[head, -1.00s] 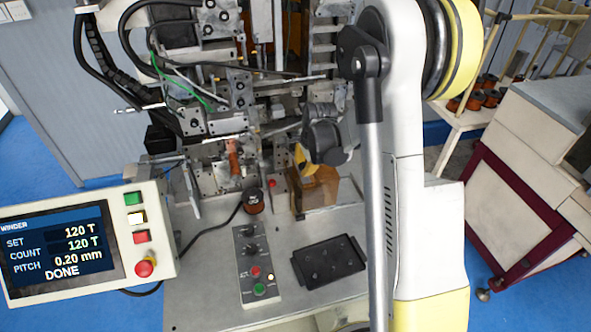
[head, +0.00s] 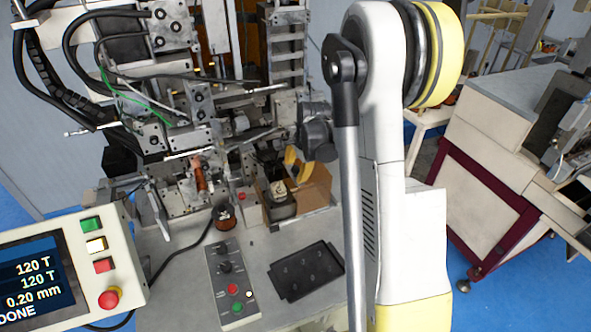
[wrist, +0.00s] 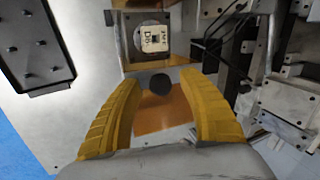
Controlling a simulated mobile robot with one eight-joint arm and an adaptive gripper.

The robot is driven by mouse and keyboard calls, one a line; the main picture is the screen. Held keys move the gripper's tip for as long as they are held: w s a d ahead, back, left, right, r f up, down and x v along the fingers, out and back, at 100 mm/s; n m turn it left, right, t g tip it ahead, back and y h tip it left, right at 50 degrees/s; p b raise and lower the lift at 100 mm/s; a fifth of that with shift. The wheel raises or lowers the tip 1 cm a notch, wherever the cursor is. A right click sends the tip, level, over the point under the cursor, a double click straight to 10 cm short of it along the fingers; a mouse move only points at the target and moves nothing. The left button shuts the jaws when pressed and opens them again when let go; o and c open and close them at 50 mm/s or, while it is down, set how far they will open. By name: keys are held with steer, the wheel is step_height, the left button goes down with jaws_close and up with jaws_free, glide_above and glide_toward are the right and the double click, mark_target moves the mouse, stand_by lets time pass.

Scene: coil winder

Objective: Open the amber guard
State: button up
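The amber guard (head: 312,187) is a see-through orange-brown box on the machine bed. In the wrist view its amber panel (wrist: 160,112) shows between my fingers, with a round dark knob (wrist: 160,84) on it. My gripper (wrist: 160,80) has two yellow fingers spread on either side of the knob, with gaps on both sides. In the head view my gripper (head: 291,158) is at the guard's top, partly hidden by my arm. A dark block with a pale marked face (head: 278,187) stands uncovered left of the amber panel; it also shows beyond my fingertips in the wrist view (wrist: 154,40).
A control strip (head: 232,285) with knobs and buttons and a black tray (head: 306,270) lie in front. A copper spool (head: 224,216) stands left of the guard. The winder display (head: 30,275) reads DONE. Winding machinery (head: 180,130) crowds the back left.

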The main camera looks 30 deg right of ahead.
steer(key=v, duration=1.2)
steer(key=s+a+f+n+t+b, duration=0.1)
steer(key=s+a+f+n+b, duration=0.7)
steer(key=a+b, duration=0.3)
steer(key=s+a+f+n+t+b, duration=0.2)
steer(key=s+a+f+n+b, duration=0.6)
steer(key=s+a+n+b, duration=0.2)
steer(key=shift+s+a+f+b, duration=0.35)
steer(key=shift+s+a+b, duration=0.35)
steer(key=shift+b, duration=0.15)
steer(key=shift+d, duration=0.1)
stand_by(0.4)
